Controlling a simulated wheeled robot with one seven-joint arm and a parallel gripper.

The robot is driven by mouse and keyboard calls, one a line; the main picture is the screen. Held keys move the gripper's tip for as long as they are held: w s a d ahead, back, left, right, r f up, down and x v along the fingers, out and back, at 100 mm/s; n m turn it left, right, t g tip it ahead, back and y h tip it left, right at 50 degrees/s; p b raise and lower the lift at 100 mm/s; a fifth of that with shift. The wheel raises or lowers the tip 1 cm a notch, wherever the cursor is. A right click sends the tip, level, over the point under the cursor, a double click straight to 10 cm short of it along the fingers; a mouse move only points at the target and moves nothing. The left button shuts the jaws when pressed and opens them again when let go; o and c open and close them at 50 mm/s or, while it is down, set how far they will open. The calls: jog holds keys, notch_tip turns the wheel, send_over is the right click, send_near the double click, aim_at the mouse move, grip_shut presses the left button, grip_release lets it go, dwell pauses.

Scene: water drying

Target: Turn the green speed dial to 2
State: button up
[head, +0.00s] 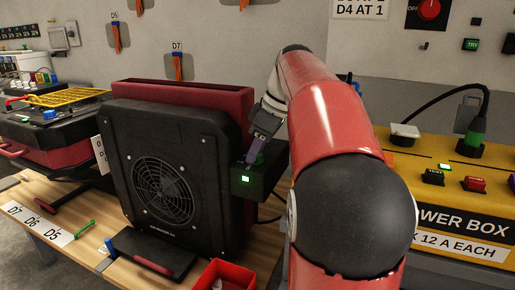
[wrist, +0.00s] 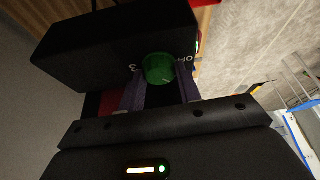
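The green speed dial (wrist: 159,68) is on the face of a black control box (wrist: 110,45), which shows at the side of the black fan unit in the head view (head: 262,175). A "3" shows left of the dial and "OFF" to its right; the dial's pointer is not readable. My gripper (wrist: 161,76) has one purple finger on each side of the dial, with the tips very close to its sides. I cannot tell whether they press on it. In the head view my gripper (head: 253,158) reaches down to the top of the box.
The fan unit (head: 170,170) stands on a wooden bench (head: 90,225). A small lit green button (head: 246,179) is on the box's front. A yellow power box (head: 450,205) is at the right. A red bin (head: 228,275) sits in front, and a black-and-red machine (head: 55,130) at the left.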

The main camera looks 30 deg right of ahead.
jog(key=c, duration=0.4)
jog(key=shift+m, duration=0.3)
jog(key=m, duration=0.2)
jog(key=m+h, duration=0.1)
jog(key=m, duration=0.1)
jog(key=shift+s+a+m+t+h, duration=0.1)
jog(key=shift+a+m+t+h, duration=0.1)
jog(key=shift+m+t+h, duration=0.15)
jog(key=m+h, duration=0.1)
jog(key=m, duration=0.1)
jog(key=m+h, duration=0.1)
jog(key=m, duration=0.2)
jog(key=shift+a+m+p, duration=0.15)
jog(key=shift+m+p, duration=0.1)
jog(key=shift+p, duration=0.15)
jog(key=o, duration=1)
jog(key=shift+c, duration=0.2)
